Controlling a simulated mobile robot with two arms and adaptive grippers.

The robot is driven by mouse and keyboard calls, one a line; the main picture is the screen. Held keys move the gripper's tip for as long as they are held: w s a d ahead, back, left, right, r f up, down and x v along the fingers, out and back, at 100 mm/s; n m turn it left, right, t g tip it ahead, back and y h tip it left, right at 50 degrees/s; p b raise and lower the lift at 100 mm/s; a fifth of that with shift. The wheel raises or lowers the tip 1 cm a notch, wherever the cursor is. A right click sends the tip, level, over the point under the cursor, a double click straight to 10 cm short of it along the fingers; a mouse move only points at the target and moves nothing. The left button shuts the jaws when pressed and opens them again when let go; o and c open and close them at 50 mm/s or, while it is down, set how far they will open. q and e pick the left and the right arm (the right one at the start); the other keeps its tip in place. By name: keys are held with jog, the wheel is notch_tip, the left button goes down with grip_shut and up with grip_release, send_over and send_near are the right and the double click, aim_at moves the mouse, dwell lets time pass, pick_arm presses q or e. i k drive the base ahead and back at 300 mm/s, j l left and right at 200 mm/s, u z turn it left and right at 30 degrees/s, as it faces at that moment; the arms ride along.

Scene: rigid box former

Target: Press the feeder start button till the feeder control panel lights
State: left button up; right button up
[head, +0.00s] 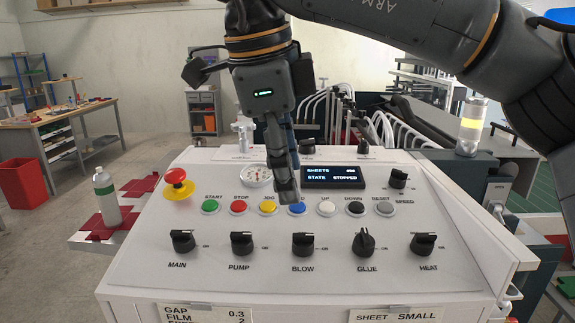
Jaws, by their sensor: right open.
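The white control panel (140,262) fills the front of the view. Its button row holds a green START button (210,206), a red STOP button (239,206), a yellow JOG button (268,206) and a blue button (297,208) whose label is mostly hidden by my fingers. The panel display (334,178) shows text with STATE STOPPED. My right gripper (287,192) points down over the panel, its fingertips just above or at the blue button. I cannot tell whether they touch it. Its jaws are open and look narrow from here. My left gripper is not in view.
A red emergency-stop knob (177,180) stands at the panel's left. Black rotary knobs (303,244) line the front, and a SPEED knob (398,178) sits at right. A bottle (106,197) stands left of the panel.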

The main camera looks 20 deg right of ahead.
aim_at(210, 206)
jog(key=k, duration=1.5)
